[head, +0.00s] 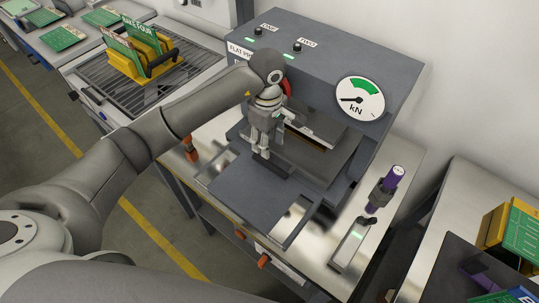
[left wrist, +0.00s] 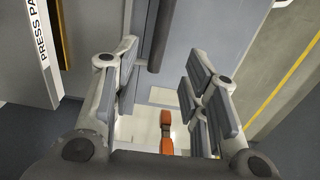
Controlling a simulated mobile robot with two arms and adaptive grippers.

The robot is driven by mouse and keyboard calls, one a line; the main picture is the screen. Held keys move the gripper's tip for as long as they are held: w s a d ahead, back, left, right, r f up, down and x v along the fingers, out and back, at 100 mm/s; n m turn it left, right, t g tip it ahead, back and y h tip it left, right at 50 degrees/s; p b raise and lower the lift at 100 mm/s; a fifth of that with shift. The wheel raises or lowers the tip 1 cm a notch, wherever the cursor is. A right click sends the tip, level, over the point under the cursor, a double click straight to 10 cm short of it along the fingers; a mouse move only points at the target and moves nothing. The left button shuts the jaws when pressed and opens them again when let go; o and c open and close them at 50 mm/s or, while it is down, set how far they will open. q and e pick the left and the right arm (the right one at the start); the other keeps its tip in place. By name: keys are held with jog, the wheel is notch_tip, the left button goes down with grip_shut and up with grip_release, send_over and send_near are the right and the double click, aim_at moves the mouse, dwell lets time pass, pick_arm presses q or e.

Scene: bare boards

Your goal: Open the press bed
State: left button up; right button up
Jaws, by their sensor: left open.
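The press (head: 330,65) is a dark grey box with a kN gauge (head: 359,99) on its sloping face. Its grey bed (head: 235,192) lies flat at the front, over a metal bench. My left gripper (head: 261,147) points down over the bed, in front of the press opening. In the left wrist view its fingers (left wrist: 163,92) are apart with nothing clamped. A dark bar (left wrist: 156,35), perhaps the bed's handle, shows between them towards the top; I cannot tell whether they touch it. My right gripper is not in view.
A purple-handled lever (head: 397,178) stands on the bench right of the press, by a slotted plate (head: 350,242). Orange handles (head: 264,261) jut out below the bench front. A yellow rack with green boards (head: 140,45) stands at left. More boards are at lower right.

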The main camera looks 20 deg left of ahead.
aim_at(268, 162)
pick_arm(q)
notch_tip(268, 162, down, 5)
jog(key=shift+s+f+p, duration=0.1)
jog(key=shift+p, duration=0.4)
jog(key=shift+f, duration=1.9)
jog(key=shift+c, duration=0.5)
jog(key=c, duration=0.5)
grip_shut()
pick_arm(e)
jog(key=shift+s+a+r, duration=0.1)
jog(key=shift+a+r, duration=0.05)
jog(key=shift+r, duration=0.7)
